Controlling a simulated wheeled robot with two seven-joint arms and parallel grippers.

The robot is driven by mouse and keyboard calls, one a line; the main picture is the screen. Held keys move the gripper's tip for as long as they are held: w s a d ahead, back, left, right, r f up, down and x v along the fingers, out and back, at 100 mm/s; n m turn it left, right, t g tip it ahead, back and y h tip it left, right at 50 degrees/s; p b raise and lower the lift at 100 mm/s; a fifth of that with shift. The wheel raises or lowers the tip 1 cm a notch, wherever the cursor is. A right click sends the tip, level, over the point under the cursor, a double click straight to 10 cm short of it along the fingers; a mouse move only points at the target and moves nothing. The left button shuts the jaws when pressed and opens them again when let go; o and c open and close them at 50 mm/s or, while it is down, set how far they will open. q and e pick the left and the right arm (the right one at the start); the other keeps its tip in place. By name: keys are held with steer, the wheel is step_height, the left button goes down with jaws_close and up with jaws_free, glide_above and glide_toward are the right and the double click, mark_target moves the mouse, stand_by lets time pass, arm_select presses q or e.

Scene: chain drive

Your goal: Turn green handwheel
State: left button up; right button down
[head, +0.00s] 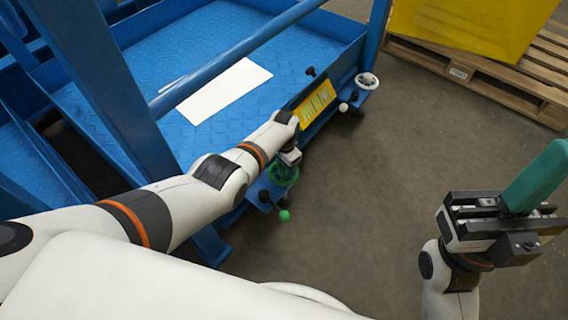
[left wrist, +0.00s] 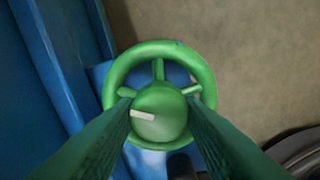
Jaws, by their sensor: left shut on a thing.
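The green handwheel (head: 285,177) sits on the blue frame's edge, below the middle of the head view. In the left wrist view the handwheel (left wrist: 160,100) shows its round rim, spokes and domed hub with a white mark on it. My left gripper (head: 289,160) is over the wheel. In the left wrist view, the dark green fingers of my left gripper (left wrist: 162,118) lie on either side of the hub, shut on the wheel. Its grip is partly hidden in the head view. My right gripper (head: 530,180) is raised at the right, away from the wheel; its finger gap cannot be made out.
A green ball knob (head: 285,215) sits just below the wheel. A second, pale handwheel (head: 366,81) and a yellow panel (head: 314,104) are farther along the blue frame (head: 190,50). A wooden pallet (head: 485,80) bears a yellow crate (head: 470,25). The floor between is clear.

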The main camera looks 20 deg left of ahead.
arm_select(q)
steer(key=shift+m, duration=0.8)
steer(key=o, duration=1)
